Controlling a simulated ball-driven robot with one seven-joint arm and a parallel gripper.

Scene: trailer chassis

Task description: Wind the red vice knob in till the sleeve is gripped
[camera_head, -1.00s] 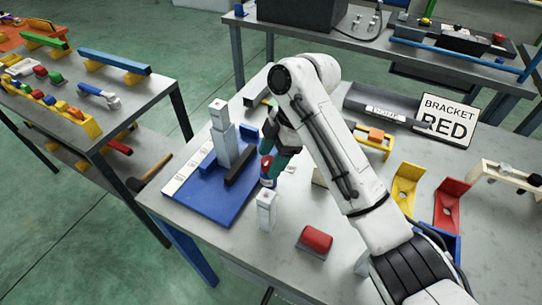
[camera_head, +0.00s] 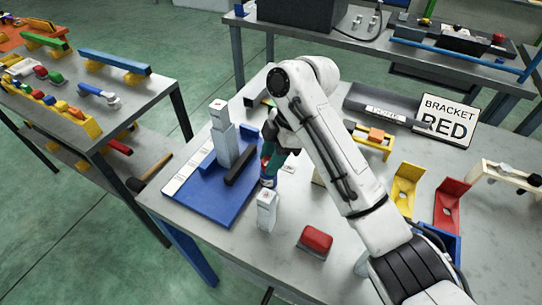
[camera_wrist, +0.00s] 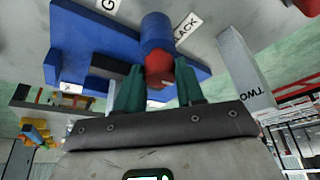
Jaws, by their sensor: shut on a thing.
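The blue vice (camera_head: 205,205) sits on the near-left part of the table. A tall grey upright piece (camera_head: 224,145) with a white top stands between its blue back jaw and a dark bar; I take it for the sleeve, and cannot tell whether the bar presses on it. The red knob (camera_wrist: 160,73) sits on the end of a blue cylinder (camera_wrist: 157,33) in the wrist view. My gripper (camera_wrist: 158,82) has its teal fingers on both sides of the knob, shut on it. In the head view my gripper (camera_head: 269,163) mostly hides the knob.
A white post (camera_head: 266,209) stands close by the gripper; it shows in the wrist view (camera_wrist: 243,68), marked TWO. A "SLACK" label (camera_wrist: 187,27) lies beside the vice. A red-topped block (camera_head: 315,240) is nearer. Yellow (camera_head: 404,186) and red (camera_head: 450,200) brackets stand right.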

